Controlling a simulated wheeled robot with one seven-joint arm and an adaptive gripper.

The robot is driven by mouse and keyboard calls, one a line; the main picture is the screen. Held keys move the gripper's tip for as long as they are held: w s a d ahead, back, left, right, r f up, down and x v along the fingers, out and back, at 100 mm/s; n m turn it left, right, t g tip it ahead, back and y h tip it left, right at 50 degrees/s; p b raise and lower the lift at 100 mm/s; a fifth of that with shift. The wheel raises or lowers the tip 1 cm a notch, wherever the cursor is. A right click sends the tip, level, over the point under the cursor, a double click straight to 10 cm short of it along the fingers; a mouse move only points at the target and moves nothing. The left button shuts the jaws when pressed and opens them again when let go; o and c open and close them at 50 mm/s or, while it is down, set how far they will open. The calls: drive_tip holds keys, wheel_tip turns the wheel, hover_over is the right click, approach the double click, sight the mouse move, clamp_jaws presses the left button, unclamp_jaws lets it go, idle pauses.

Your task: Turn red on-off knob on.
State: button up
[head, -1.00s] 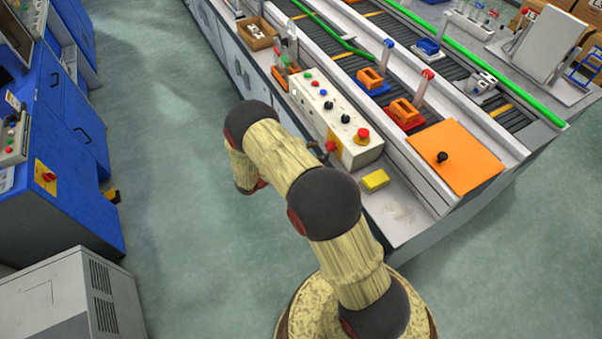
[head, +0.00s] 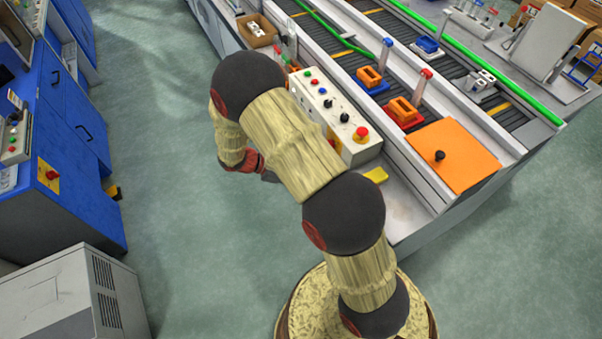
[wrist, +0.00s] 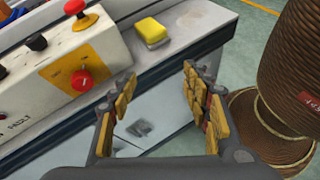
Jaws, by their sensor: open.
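The red on-off knob (wrist: 81,81) sits on a yellow plate (wrist: 62,72) on the front face of the white control box (wrist: 100,50). It shows in the wrist view, left of my gripper. My gripper (wrist: 160,80) is open and empty. Its two fingers, with yellow pads, are apart from the knob; the left finger is closest to it, to its lower right in the wrist view. In the head view the gripper is mostly hidden behind my arm.
A red mushroom button (head: 361,133) and black knobs (head: 344,117) are on the box's top. A yellow sponge (wrist: 152,32) lies on the bench ledge beside the box. An orange plate (head: 460,150) lies further right. Open floor (head: 170,150) lies left of the bench.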

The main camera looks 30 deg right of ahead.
drive_tip(key=s+a+r+m+t+y+p, duration=0.1)
drive_tip(key=s+a+r+m+y, duration=0.1)
drive_tip(key=r, duration=0.5)
drive_tip(key=s+a+r+m+t+y+p, duration=0.1)
drive_tip(key=s+a+r+m+y, duration=0.2)
drive_tip(key=a+r, duration=0.3)
drive_tip(key=shift+s+r+m+y, duration=0.3)
drive_tip(key=shift+r+m+y, duration=0.1)
drive_tip(key=shift+y, duration=0.2)
drive_tip(key=s+a+r+m+t+y, duration=0.2)
drive_tip(key=s+a+r+t, duration=0.1)
drive_tip(key=r, duration=0.7)
drive_tip(key=s+a+r+m+t+y, duration=0.2)
drive_tip(key=s+r+t, duration=0.3)
drive_tip(key=r, duration=0.5)
drive_tip(key=shift+s+a+m+t+y, duration=0.3)
drive_tip(key=shift+a+t, duration=0.3)
